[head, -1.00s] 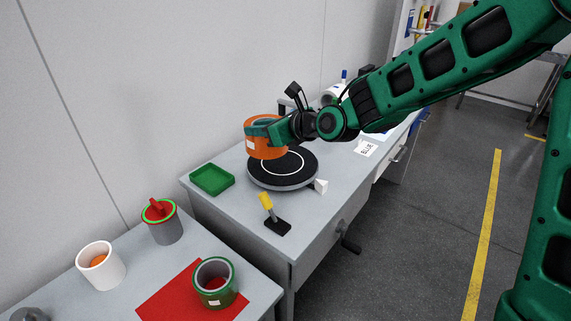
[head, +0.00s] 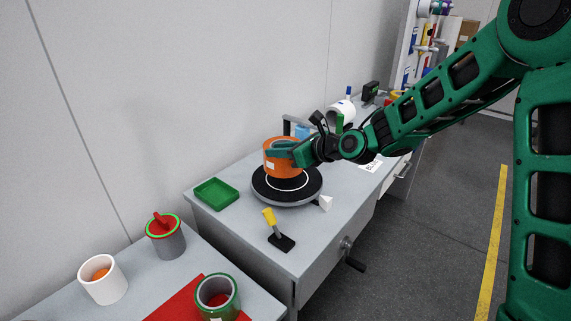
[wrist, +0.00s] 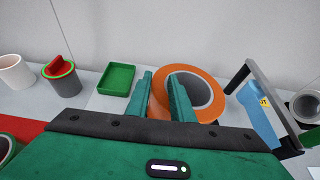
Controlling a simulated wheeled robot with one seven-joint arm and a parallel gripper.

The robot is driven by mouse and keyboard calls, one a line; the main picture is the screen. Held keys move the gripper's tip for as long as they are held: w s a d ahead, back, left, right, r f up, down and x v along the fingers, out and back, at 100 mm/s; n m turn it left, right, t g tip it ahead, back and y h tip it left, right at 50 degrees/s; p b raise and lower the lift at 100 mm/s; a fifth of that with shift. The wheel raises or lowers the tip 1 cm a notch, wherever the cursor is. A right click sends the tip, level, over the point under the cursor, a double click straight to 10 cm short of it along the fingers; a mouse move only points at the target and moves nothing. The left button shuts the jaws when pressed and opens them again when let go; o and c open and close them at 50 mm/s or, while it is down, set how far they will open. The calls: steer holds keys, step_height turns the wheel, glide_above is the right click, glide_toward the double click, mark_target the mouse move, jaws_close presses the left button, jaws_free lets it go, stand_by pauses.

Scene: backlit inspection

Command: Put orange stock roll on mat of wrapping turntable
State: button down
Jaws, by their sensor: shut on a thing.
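The orange stock roll (head: 270,160) is held by my gripper (head: 287,151) over the black round mat (head: 302,189) of the wrapping turntable (head: 289,204). The roll is roughly upright and covers part of the mat's white ring. I cannot tell whether its underside touches the mat. In the wrist view the orange roll (wrist: 209,85) shows its open grey core, with my gripper's fingers (wrist: 163,97) shut on its wall.
A green tray (head: 216,193) sits left of the turntable. A yellow-handled tool (head: 272,224) stands in front, and a white wedge (head: 326,203) is at the right edge. A dark frame (wrist: 262,105) stands close to the roll's right in the wrist view.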

mark_target(288, 162)
steer(key=shift+w+d+f, duration=0.35)
steer(key=shift+w+d, duration=0.05)
steer(key=shift+d, duration=0.05)
steer(key=shift+f, duration=1.9)
steer(key=c, duration=1.5)
jaws_free()
steer(key=shift+f, duration=0.1)
steer(key=shift+c, duration=0.2)
steer(key=shift+s, duration=0.1)
steer(key=v, duration=1.2)
